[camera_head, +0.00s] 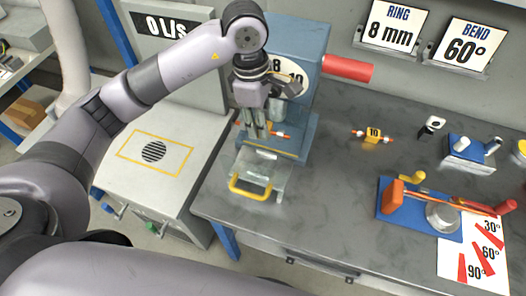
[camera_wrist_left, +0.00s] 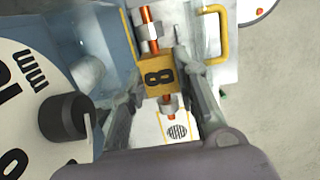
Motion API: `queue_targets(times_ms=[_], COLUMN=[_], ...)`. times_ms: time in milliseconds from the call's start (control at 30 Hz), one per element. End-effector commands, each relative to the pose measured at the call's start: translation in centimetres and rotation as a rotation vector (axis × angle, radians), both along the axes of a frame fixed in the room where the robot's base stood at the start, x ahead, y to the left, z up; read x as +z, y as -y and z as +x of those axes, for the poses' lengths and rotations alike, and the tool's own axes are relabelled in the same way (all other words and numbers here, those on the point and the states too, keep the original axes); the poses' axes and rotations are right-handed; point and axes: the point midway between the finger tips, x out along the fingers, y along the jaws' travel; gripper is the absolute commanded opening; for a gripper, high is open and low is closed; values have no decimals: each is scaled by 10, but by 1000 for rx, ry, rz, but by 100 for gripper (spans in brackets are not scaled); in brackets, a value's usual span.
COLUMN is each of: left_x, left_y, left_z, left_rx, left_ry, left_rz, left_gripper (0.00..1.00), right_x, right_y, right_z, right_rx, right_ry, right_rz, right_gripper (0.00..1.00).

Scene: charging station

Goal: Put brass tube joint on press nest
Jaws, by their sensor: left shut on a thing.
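The brass tube joint (camera_wrist_left: 159,76) is a brass block marked 8, with a copper tube through it and fittings at both ends. In the left wrist view it sits between the fingers of my left gripper (camera_wrist_left: 163,82), which is shut on it. In the head view my left gripper (camera_head: 262,133) points down in front of the blue press (camera_head: 297,40), and the joint's orange end (camera_head: 282,135) shows beside the fingers. The press nest is hidden behind the gripper and the joint. I cannot tell whether the joint touches it.
A clear guard with a yellow handle (camera_head: 250,188) stands at the press front. The red press lever (camera_head: 347,68) sticks out right. Another joint, marked 10 (camera_head: 373,134), lies on the grey bench (camera_head: 330,200). A blue bending fixture (camera_head: 420,212) stands farther right.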

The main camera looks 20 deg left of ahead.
Motion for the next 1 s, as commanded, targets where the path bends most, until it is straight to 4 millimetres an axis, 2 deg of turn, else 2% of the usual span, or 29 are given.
queue_targets(times_ms=[133,300,400,567,833,1000], left_x=[-39,-77,-90,-100,-136,-139], left_y=[0,0,0,0,0,0], left_z=[-2,-1,0,1,0,1], left_rx=[1,1,0,0,0,-2], left_ry=[-8,-4,-1,0,-2,3], left_rz=[0,0,-1,-1,0,0], left_gripper=[0,0,0,0,0,0], right_x=[10,17,19,22,30,29], right_y=[2,2,1,0,-3,-5], right_z=[-18,-18,-9,3,1,-3], right_rx=[0,0,0,0,-1,0], right_ry=[-27,-27,-15,5,1,-4], right_rz=[-3,-3,-2,1,3,5], right_gripper=[40,40,40,40,40,40])
